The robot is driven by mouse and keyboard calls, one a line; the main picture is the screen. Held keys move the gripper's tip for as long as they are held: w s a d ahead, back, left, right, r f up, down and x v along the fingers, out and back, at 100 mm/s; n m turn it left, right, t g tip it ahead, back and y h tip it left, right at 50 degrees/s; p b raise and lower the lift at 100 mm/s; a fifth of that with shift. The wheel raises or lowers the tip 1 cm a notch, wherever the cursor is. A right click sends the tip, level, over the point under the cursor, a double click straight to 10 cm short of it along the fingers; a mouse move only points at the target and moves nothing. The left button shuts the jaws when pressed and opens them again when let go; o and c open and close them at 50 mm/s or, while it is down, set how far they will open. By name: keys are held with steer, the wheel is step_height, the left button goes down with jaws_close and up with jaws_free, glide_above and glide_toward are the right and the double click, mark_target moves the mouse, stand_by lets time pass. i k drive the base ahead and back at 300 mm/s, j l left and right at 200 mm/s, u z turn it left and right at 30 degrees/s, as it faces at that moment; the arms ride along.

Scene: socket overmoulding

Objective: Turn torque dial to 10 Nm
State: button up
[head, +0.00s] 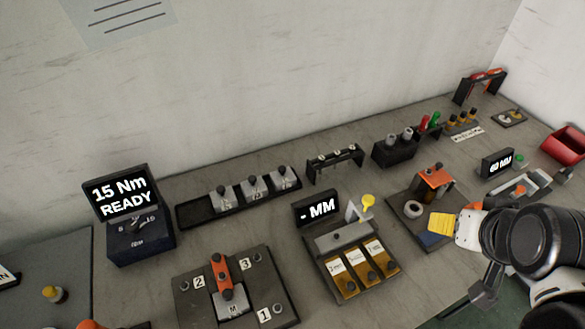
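The torque dial (136,225) is a dark knob on the sloped face of a dark box at the left of the bench in the head view. Numbers are printed around it, too small to read surely. The box's raised display (121,195) reads "15 Nm READY". My gripper (462,228) is at the right, far from the dial, by a yellow note and a small station with an orange top. Its fingers are partly hidden and small, so I cannot tell whether it is open or shut.
A fixture plate (257,312) with an orange clamp and numbered spots stands right of the dial box. A black tray (188,214) with metal blocks lies behind it. A "- MM" gauge (318,207) with brown bins stands mid-bench. A grey mat (45,255) lies at left.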

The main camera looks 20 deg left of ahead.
mark_target(133, 225)
steer(key=u, duration=2.25)
